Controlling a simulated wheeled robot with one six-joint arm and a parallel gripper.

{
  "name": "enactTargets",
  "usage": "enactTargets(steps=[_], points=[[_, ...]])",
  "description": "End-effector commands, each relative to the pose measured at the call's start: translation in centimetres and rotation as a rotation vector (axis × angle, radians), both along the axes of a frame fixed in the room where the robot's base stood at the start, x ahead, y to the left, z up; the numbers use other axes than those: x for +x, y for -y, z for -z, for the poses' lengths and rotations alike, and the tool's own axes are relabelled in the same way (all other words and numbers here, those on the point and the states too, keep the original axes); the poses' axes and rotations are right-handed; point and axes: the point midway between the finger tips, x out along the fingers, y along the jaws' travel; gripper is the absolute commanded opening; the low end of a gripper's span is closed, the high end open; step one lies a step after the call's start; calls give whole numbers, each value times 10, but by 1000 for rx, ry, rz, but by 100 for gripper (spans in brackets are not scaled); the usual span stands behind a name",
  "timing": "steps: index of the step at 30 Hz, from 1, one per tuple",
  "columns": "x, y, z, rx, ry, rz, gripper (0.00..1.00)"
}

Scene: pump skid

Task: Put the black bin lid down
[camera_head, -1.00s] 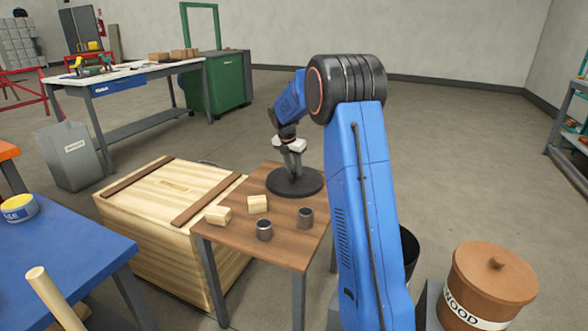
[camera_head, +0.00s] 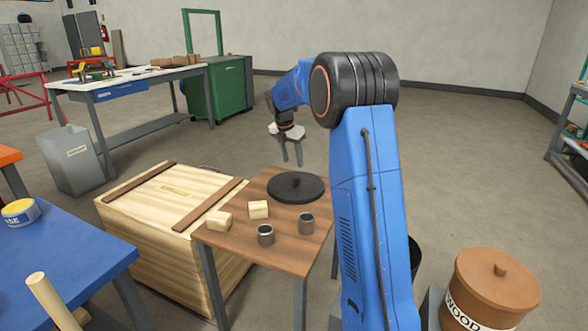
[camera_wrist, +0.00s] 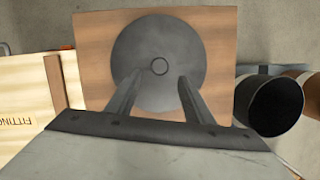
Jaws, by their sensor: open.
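The black bin lid (camera_head: 297,187), a dark round disc with a small knob, lies flat on the small wooden table (camera_head: 262,233), towards its far side. It also shows in the wrist view (camera_wrist: 158,48), with its knob ringed near the middle. My gripper (camera_head: 292,163) is above the lid, open and empty, its fingers apart from the knob. In the wrist view my gripper's two fingers (camera_wrist: 157,85) reach over the lid. An open black bin (camera_wrist: 276,106) stands beside the table, mostly hidden behind my arm in the head view.
A wooden crate (camera_head: 165,225) is close on the left. A brown lidded bin (camera_head: 492,285) stands at the right. Open floor lies behind the table.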

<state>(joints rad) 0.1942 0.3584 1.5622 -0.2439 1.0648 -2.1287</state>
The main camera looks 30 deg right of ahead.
Motion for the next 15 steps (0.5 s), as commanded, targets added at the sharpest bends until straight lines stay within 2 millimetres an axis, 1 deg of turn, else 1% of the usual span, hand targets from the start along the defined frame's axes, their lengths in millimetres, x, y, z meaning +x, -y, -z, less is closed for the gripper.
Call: enactTargets(steps=[1, 3, 6, 9, 15], points=[[-1, -2, -9, 0, 1, 0, 47], [-2, -5, -18, 0, 2, -1, 47], [-3, -7, -28, 0, 0, -1, 47], [-4, -9, -35, 0, 1, -1, 47], [-7, -11, -40, 2, 4, 7, 47]])
